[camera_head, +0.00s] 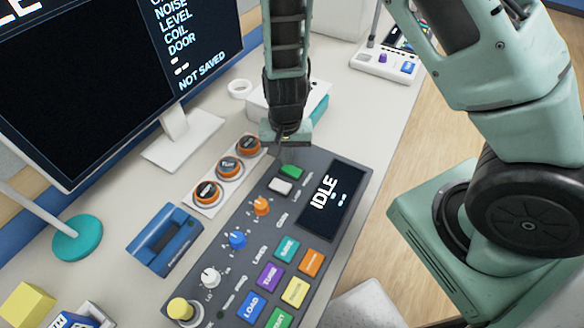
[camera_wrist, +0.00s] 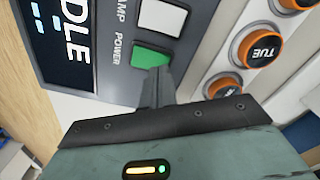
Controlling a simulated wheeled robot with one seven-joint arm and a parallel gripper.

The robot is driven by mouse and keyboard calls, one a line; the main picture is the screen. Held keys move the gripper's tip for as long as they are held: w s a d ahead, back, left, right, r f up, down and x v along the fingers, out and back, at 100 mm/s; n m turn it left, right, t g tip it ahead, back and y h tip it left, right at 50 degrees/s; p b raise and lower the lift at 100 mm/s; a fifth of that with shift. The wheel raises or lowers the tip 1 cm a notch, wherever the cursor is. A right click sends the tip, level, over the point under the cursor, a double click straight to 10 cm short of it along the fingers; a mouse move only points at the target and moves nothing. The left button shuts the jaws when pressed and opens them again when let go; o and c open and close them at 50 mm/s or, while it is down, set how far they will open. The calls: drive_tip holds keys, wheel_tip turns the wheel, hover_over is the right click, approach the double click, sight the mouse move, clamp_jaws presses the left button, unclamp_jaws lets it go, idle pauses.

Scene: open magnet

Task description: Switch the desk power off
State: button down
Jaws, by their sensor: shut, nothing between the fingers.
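The dark grey control desk (camera_head: 229,212) shows in the head view, with a green switch (camera_head: 292,171) at its far end. In the wrist view the green switch (camera_wrist: 150,56) is beside the word POWER. My gripper (camera_head: 283,155) is shut and empty over the desk's far edge. In the wrist view its fingertips (camera_wrist: 157,75) are right at the edge of the green switch and cover a corner of it; I cannot tell whether they touch. A white switch (camera_head: 279,187) sits beside the green one. The desk display (camera_head: 330,197) reads IDLE.
Three orange-ringed round pieces (camera_head: 229,168) stand on a strip left of the desk. Knobs, including an orange one (camera_head: 261,206), and several coloured buttons lie nearer. A white box (camera_head: 268,100) is behind my gripper. A monitor (camera_head: 108,70) stands at the left.

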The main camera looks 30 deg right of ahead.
drive_tip(key=shift+f+b, duration=0.6)
drive_tip(key=shift+f, duration=0.25)
drive_tip(key=shift+r, duration=0.1)
idle(0.3)
wheel_tip(320, 180, up, 7)
drive_tip(key=p, duration=0.6)
drive_tip(key=shift+p, duration=0.4)
drive_tip(key=s+a+r+n+y, duration=0.1)
drive_tip(key=s+a+r+n, duration=0.4)
drive_tip(key=r, duration=0.4)
drive_tip(key=s+a+r+n+y, duration=0.1)
drive_tip(key=s+a+r+n, duration=0.3)
drive_tip(key=s+r, duration=0.4)
drive_tip(key=s+d+r+n+h, duration=0.1)
drive_tip(key=s+d+r+n, duration=0.1)
drive_tip(key=s+r+n, duration=0.2)
drive_tip(key=shift+s+d+r, duration=0.35)
drive_tip(key=shift+s+r, duration=0.4)
drive_tip(key=shift+s, duration=0.25)
